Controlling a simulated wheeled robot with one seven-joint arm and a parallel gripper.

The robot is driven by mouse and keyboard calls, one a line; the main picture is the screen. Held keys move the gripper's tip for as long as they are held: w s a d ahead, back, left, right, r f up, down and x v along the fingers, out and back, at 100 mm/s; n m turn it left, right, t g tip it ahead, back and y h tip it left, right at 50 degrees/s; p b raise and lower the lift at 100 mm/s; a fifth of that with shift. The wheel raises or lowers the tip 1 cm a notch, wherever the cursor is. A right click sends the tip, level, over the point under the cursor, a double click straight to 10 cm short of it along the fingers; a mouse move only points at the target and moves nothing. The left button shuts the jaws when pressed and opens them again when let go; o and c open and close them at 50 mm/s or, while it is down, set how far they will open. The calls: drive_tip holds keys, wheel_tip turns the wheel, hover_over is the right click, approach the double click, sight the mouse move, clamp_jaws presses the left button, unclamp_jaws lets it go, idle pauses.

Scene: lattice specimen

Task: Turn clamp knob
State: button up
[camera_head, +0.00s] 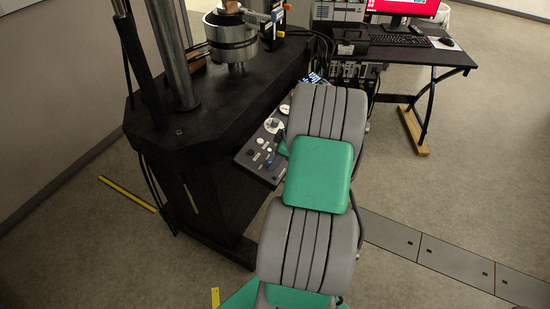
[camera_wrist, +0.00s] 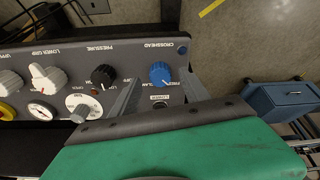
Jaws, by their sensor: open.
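In the wrist view, a round blue knob (camera_wrist: 160,73) sits on the dark control panel under the CROSSHEAD label, with a partly covered "CLAMP" marking beside it. The lettering appears upside down. My gripper (camera_wrist: 151,82) is open, its two grey fingers reaching up from behind my green wrist cover toward the blue knob. The fingers look close to the knob, but I cannot tell whether they touch it. In the head view, the control panel (camera_head: 247,159) shows left of my arm, which hides the gripper.
The testing machine's black table (camera_head: 160,110) stands left of my arm. A computer desk (camera_head: 420,55) is behind. Floor at right is open.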

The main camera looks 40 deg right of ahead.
drive_tip(key=shift+x, duration=1)
clamp_jaws()
